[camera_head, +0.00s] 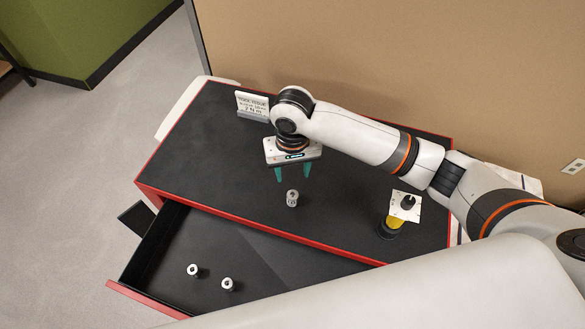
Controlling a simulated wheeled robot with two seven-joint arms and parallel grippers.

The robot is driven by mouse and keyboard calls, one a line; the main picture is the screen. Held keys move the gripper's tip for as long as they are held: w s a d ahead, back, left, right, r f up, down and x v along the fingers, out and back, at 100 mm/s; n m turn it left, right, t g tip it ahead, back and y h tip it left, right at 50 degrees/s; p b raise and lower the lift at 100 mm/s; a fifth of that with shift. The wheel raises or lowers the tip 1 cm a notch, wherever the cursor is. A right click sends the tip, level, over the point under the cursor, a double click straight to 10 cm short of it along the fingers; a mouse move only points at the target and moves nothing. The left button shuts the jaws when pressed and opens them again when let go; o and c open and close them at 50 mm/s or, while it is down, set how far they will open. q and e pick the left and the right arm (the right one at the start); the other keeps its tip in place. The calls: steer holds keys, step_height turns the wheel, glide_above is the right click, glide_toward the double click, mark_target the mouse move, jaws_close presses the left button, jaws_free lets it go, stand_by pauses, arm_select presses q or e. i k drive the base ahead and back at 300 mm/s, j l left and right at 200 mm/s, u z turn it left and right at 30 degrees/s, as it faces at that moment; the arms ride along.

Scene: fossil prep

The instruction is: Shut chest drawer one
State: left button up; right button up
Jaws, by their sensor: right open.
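The red chest has a black top (220,150). Its drawer (165,245) is pulled out toward the lower left, with a red front edge (147,299) and a black inside. Two small whitish cylinders, one on the left (193,270) and one on the right (228,284), stand in the drawer. My right gripper (292,176) is open, its teal fingers pointing down above the chest top, with nothing seen between them. It is apart from the drawer. My white arm link covers the drawer's right part. My left gripper is not in view.
A small grey cylinder (292,198) stands on the chest top below the right gripper. A lettered sign (253,105) stands at the back left. A yellow-based item with a white plate (405,205) is at the right. A tan wall (400,60) rises behind; grey floor lies left.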

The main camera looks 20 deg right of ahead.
mark_target(261, 264)
steer(key=k, duration=1)
